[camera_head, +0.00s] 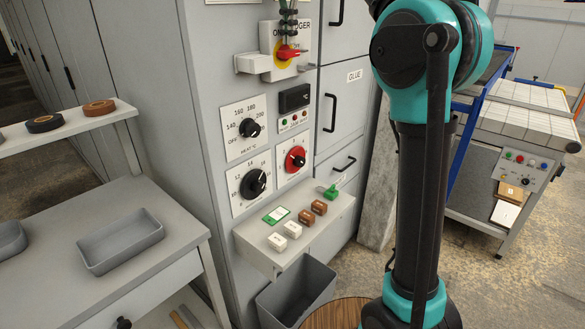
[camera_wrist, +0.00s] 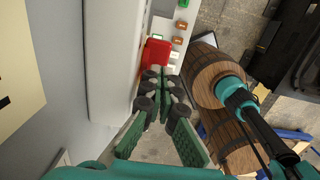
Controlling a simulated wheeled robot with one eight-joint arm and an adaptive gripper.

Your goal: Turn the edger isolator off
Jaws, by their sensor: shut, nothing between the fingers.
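The edger isolator (camera_head: 267,63) is on the grey cabinet front near the top of the head view. Its red handle (camera_head: 288,52) sits on a yellow disc and lies roughly sideways, pointing right. The label above it reads ON and part of EDGER; my gripper (camera_head: 289,28) hides some of it. My gripper hangs just above the handle with its fingers pointing down, shut and empty. In the wrist view the red handle (camera_wrist: 154,57) is just beyond the closed fingertips (camera_wrist: 164,78). I cannot tell whether they touch.
Below the isolator are a black dial (camera_head: 250,128), a red dial (camera_head: 296,160) and another black dial (camera_head: 253,183). A small shelf (camera_head: 263,250) holds several blocks and a green item (camera_head: 331,191). A grey bin (camera_head: 297,290) stands beneath. A grey ledge (camera_head: 247,63) juts out at the isolator's left.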

